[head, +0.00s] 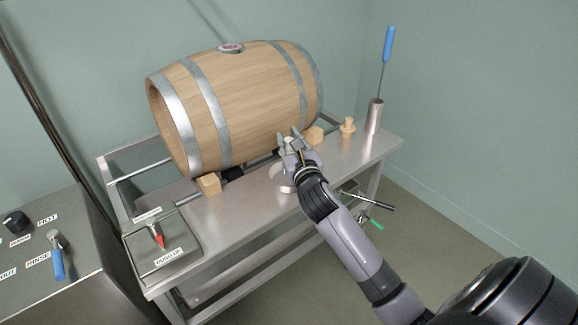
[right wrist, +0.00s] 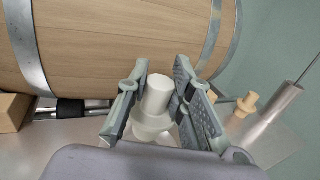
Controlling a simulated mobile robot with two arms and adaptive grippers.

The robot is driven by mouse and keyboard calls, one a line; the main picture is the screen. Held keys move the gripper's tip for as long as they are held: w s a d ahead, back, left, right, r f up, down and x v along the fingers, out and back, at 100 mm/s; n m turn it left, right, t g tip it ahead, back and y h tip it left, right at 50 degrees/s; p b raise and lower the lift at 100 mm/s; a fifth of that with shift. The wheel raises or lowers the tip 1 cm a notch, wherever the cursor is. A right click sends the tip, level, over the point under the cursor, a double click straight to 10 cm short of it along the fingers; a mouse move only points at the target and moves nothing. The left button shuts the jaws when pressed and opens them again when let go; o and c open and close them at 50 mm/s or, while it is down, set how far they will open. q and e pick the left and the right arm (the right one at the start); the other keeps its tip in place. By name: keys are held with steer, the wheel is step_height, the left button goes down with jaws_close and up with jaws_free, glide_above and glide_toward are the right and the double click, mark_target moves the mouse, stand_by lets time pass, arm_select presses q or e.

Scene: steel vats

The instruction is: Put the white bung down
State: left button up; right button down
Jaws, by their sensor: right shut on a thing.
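My right gripper (head: 294,143) is over the front part of the steel bench, in front of the barrel. It is shut on the white bung, which shows as a small pale top in the head view (head: 288,141). In the right wrist view the white bung (right wrist: 156,95) stands upright between the two fingers, with a narrow top and a wider lower part. A round shallow dish (head: 275,178) on the bench lies close below the gripper, partly hidden by it. Whether the bung touches anything below is hidden. My left gripper is out of view.
The wooden barrel (head: 243,100) rests behind on wooden chocks (head: 209,184). To the right stand a pale wooden bung (head: 347,128) and a steel cup (head: 374,117) with a blue-handled rod. A labelled tray (head: 180,262) is at the left end. Bench between tray and dish is clear.

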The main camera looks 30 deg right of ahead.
mark_target(289, 150)
step_height(289, 150, down, 3)
steer(key=shift+f, duration=0.1)
steer(key=shift+f+b, duration=0.6)
steer(key=shift+f, duration=1.3)
steer(key=shift+f, duration=0.15)
steer(key=c, duration=1.4)
jaws_free()
steer(key=shift+c, duration=0.2)
steer(key=shift+s, duration=0.1)
steer(key=p+v, duration=0.2)
steer(key=v, duration=0.9)
steer(key=shift+s+a, duration=0.2)
steer(key=shift+s, duration=0.15)
